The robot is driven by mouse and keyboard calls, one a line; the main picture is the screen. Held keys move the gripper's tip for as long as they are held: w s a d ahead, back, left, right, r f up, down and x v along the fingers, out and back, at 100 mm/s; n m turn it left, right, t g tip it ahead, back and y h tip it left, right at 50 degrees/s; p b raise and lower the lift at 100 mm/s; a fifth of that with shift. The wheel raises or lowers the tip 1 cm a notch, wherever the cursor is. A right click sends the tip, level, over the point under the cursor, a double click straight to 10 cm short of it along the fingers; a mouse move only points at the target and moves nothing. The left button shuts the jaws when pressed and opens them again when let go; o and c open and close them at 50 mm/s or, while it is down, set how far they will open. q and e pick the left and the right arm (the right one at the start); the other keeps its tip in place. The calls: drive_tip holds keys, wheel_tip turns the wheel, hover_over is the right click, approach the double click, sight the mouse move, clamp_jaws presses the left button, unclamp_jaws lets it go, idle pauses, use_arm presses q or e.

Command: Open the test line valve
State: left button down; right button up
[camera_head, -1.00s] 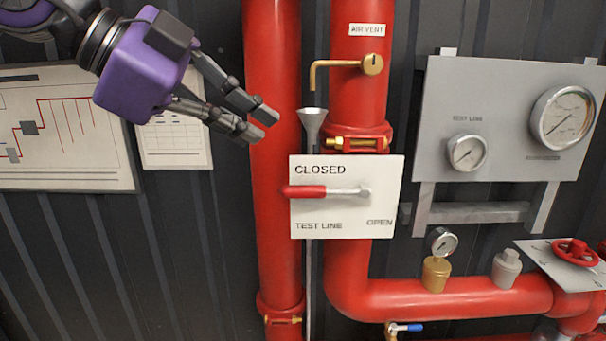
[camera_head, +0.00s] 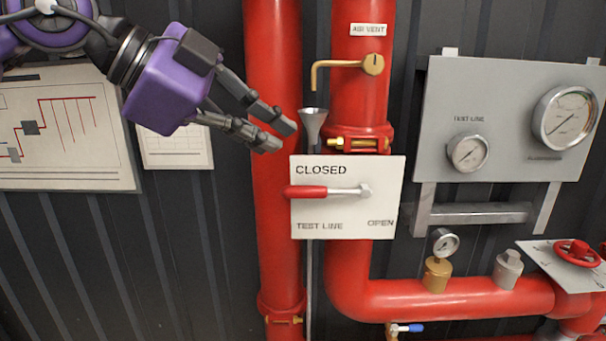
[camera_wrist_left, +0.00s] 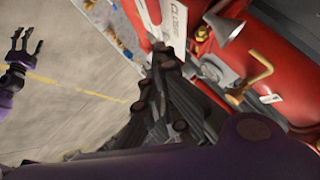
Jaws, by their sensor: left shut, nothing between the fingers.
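The test line valve has a red-gripped lever (camera_head: 308,192) lying horizontal, its red end to the left and its silver pivot to the right. It sits on a white plate (camera_head: 345,215) marked CLOSED at upper left and OPEN at lower right. The plate also shows in the left wrist view (camera_wrist_left: 172,38). My left gripper (camera_head: 284,138) is shut and empty, above and slightly left of the lever's red end, apart from it. In the left wrist view its dark fingers (camera_wrist_left: 165,95) fill the middle. My right gripper (camera_wrist_left: 24,52) shows there at far left, fingers spread and empty.
A metal funnel (camera_head: 312,124) and a brass air vent pipe (camera_head: 335,64) stand close right of my left gripper. Red vertical pipes (camera_head: 272,220) run behind. A gauge panel (camera_head: 500,120) is at right.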

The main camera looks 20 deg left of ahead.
use_arm(q)
drive_tip(key=w+f, duration=0.1)
drive_tip(key=b, duration=0.5)
approach(325, 192)
drive_tip(key=shift+w+d+f, duration=0.75)
drive_tip(key=shift+w+d, duration=0.2)
drive_tip(key=shift+d, duration=0.5)
use_arm(e)
drive_tip(key=shift+g, duration=0.3)
drive_tip(key=f, duration=0.1)
drive_tip(key=s+d+f, duration=0.1)
drive_tip(key=f, duration=0.1)
drive_tip(key=s+f, duration=0.1)
drive_tip(key=f, duration=0.1)
drive_tip(key=shift+s+d, duration=0.15)
drive_tip(key=shift+d, duration=0.1)
drive_tip(key=shift+s+f, duration=0.1)
drive_tip(key=shift+s, duration=0.2)
drive_tip(key=shift+s+d+f, duration=0.1)
drive_tip(key=shift+s, duration=0.05)
